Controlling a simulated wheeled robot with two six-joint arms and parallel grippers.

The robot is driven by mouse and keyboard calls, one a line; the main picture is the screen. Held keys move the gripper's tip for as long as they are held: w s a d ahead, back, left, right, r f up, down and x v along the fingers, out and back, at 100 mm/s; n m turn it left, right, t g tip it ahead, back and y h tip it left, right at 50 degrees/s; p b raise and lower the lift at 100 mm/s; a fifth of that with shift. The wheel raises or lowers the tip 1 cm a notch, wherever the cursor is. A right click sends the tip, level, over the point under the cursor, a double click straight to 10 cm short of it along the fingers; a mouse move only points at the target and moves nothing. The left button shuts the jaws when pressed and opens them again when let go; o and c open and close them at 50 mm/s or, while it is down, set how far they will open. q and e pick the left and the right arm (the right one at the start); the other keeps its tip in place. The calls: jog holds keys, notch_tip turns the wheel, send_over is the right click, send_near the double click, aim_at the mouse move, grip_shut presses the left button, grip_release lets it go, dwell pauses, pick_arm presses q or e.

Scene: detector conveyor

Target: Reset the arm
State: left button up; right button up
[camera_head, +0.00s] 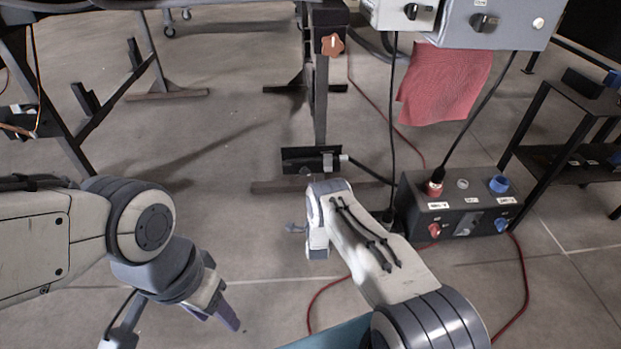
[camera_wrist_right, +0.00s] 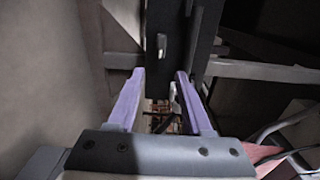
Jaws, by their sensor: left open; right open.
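My left arm (camera_head: 60,235) comes in from the left in the head view. Its gripper (camera_head: 218,312) points down toward the floor at the lower left, with a purple fingertip showing. It holds nothing that I can see. My right arm (camera_head: 375,255) reaches forward from the bottom centre, and its gripper is mostly hidden behind the wrist there. In the right wrist view the right gripper (camera_wrist_right: 160,78) shows two purple fingers spread apart, with nothing held between them. A dark upright post stands beyond the fingertips.
A black control box (camera_head: 460,207) with red and blue connectors stands right of my right arm. Grey switch boxes (camera_head: 495,22) and a red cloth (camera_head: 445,85) hang above it. A dark frame post (camera_head: 320,100) stands ahead. A black shelf (camera_head: 575,130) is at right. Open floor lies centre left.

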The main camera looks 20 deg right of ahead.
pick_arm(q)
jog(key=shift+r, duration=0.55)
pick_arm(e)
jog(key=shift+v, duration=1.05)
